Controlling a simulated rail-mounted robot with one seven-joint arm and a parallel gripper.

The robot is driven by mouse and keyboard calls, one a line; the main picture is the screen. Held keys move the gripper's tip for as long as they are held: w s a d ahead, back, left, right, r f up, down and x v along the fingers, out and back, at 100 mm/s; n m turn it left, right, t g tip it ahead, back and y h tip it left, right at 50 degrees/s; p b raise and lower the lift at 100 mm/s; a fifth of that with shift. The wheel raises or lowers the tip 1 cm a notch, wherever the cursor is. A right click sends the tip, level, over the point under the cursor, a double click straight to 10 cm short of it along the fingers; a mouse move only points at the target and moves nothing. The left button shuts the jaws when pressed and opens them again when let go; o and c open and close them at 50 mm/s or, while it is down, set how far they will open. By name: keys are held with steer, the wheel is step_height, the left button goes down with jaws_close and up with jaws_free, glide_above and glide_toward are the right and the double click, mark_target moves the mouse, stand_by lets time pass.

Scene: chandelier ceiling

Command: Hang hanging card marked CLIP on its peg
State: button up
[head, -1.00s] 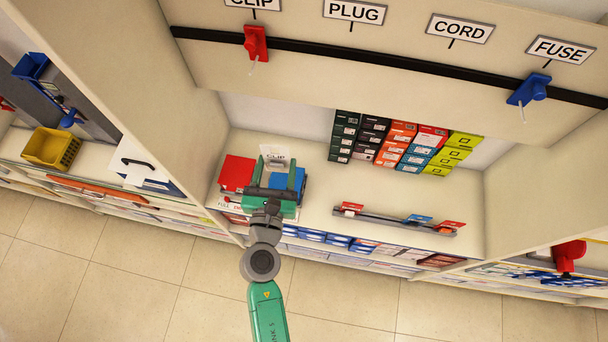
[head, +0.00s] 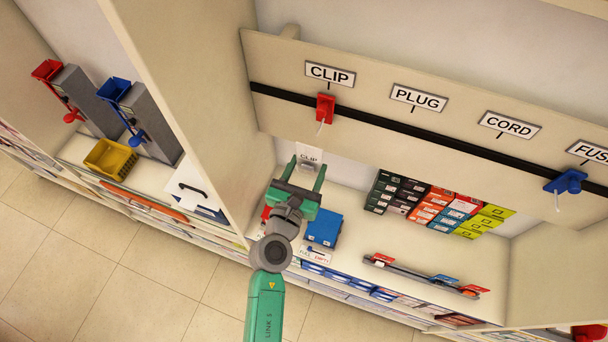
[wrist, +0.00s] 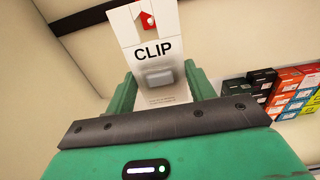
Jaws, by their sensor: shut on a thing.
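The white card marked CLIP (head: 310,152) is held upright between the two green fingers of my gripper (head: 309,166). In the wrist view the card (wrist: 155,52) faces me, with a grey clip-like block below its word. A red shape with a pale dot shows within the card's top; I cannot tell whether it is printed or seen through a hole. The red peg (head: 325,108), with a thin pale prong, sits on the black rail under the CLIP label (head: 330,73). In the head view the card is below the peg, apart from it.
A blue peg (head: 566,182) sits farther right on the black rail (head: 420,133). Stacked boxes (head: 437,208) stand on the shelf behind. A blue bin (head: 323,229) and a grey strip with red cards (head: 420,277) are lower. An upright panel (head: 190,110) stands to the left.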

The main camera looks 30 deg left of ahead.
steer(key=shift+w+a+f+b, duration=0.2)
steer(key=shift+w+b, duration=0.25)
steer(key=shift+w, duration=0.85)
steer(key=shift+w+a+f+b, duration=0.1)
steer(key=shift+w+f+b, duration=0.25)
steer(key=shift+w, duration=1)
steer(key=shift+w+a+f+b, duration=0.15)
steer(key=shift+w+b, duration=0.35)
steer(key=shift+w, duration=0.8)
steer(key=o, duration=0.8)
steer(key=shift+o, duration=0.2)
steer(key=s, duration=0.7)
steer(key=shift+s+d+r+p, duration=0.1)
steer(key=shift+s+d+p, duration=0.3)
